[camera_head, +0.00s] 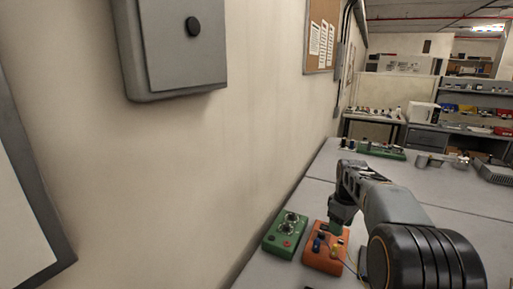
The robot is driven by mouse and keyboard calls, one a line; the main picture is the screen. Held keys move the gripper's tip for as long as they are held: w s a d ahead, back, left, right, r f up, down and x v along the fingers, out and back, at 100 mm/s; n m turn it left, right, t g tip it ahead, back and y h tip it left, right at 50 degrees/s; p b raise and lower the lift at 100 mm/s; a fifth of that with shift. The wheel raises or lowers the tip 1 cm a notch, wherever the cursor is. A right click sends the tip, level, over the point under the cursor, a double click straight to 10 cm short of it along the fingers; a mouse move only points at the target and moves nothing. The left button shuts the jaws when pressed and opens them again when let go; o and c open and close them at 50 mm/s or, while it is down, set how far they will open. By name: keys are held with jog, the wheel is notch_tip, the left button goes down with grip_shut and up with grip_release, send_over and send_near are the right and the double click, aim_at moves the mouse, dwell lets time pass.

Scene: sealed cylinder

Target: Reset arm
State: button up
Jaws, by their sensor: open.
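My arm comes in from the lower right and bends down over the workbench (465,195). My gripper (339,222) is at its end, pointing down just above or at the far edge of an orange box (322,262). The gripper is small in view and its fingertips are partly hidden; it is open. A small green part shows just under it. I cannot tell whether the gripper touches that part or the box. The orange box has blue and yellow parts and wires on its top.
A green board (383,150), a metal cup (423,160) and a grey case (495,172) lie farther back. The bench middle is clear. A grey wall box (178,45) hangs upper left.

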jog(key=s+a+m+t, duration=0.2)
jog(key=s+a, duration=0.3)
jog(key=s, duration=0.6)
jog(key=s+a+f+m+t, duration=0.1)
jog(key=s+a+m, duration=0.4)
jog(key=s, duration=0.5)
jog(key=shift+s+a+f+m+t, duration=0.3)
jog(key=shift+s+t, duration=0.1)
jog(key=shift+t, duration=0.1)
